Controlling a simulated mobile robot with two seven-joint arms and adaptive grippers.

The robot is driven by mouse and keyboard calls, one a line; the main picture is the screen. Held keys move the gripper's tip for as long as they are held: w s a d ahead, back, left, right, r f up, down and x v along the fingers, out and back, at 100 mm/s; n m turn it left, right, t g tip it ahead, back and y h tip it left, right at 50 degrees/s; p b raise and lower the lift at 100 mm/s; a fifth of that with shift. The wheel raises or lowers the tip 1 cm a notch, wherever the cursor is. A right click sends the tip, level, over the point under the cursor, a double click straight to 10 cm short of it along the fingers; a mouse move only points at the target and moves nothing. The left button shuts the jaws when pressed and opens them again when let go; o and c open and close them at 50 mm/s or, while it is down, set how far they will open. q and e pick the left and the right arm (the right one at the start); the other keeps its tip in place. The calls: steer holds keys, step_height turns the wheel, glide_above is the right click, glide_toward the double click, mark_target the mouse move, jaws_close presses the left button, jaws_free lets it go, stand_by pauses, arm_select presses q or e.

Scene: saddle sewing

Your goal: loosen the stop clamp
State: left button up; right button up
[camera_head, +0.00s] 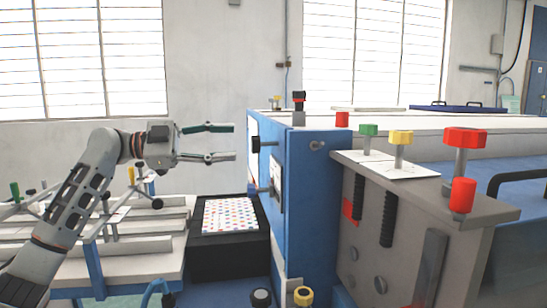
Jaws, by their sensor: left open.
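My left gripper (234,142) comes in from the left with its fingers pointing right. It is open and empty, its two fingers spread one above the other. A black knob (257,145) on the side of the blue machine (318,205) lies just right of the fingertips, at about their height. The fingers look apart from it. A black-topped post (299,100) stands on top of the blue machine. I cannot tell for certain which of these parts is the stop clamp. My right gripper is not in view.
A grey block at right carries green (368,131), yellow (400,138) and red (465,138) knobs. A black box (230,258) with a dotted sheet (230,215) stands below the gripper. A table with fixtures (130,258) is at left. Open air surrounds the gripper above the box.

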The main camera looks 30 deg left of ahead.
mark_target(257, 144)
arm_select(q)
steer(key=shift+f+x, duration=0.2)
steer(key=shift+x, duration=1.85)
steer(key=shift+f+x, duration=0.25)
steer(key=shift+x, duration=1.8)
steer(key=shift+w+a, duration=0.15)
steer(key=c, duration=1.2)
